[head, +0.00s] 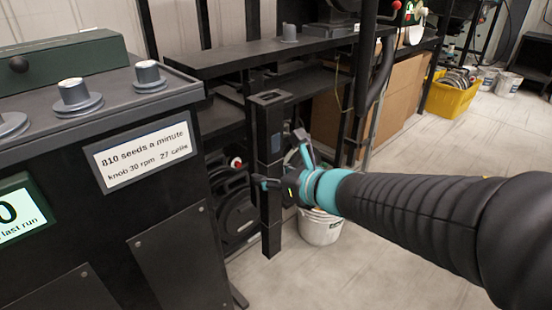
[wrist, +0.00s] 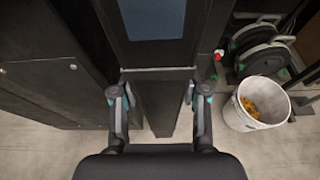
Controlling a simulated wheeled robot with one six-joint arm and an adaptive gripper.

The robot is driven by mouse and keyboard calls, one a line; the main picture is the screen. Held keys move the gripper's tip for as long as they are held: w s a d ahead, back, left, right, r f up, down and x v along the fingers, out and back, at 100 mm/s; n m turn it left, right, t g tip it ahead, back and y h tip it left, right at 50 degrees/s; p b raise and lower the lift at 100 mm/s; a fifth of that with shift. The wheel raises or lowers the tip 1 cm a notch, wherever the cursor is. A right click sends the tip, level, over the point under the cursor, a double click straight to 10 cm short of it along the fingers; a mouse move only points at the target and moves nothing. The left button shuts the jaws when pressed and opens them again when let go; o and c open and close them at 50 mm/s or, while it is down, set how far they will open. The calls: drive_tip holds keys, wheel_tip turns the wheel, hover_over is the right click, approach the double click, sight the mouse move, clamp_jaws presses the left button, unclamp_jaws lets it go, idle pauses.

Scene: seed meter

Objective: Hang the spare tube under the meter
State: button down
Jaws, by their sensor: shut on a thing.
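The spare tube (head: 271,208) is a long, black, square tube with an open top and a bluish window panel. It stands upright just right of the meter (head: 160,245), a dark cabinet with grey knobs, a lit display and a sign. My gripper (head: 282,162) is shut on the tube, one finger on each side. In the wrist view the tube (wrist: 163,105) runs between the fingers of my gripper (wrist: 162,92), its window above them. I cannot tell whether the tube touches the meter or anything beneath it.
A dark bench (head: 230,62) runs behind the tube. A white bucket (head: 320,228) stands on the floor behind my gripper; the wrist view shows yellowish bits in it. A yellow crate (head: 450,97) stands far right. The floor at front right is clear.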

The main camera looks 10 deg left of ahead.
drive_tip(key=s+d, duration=0.6)
drive_tip(key=d, duration=0.2)
drive_tip(key=shift+s, duration=0.4)
idle(1.4)
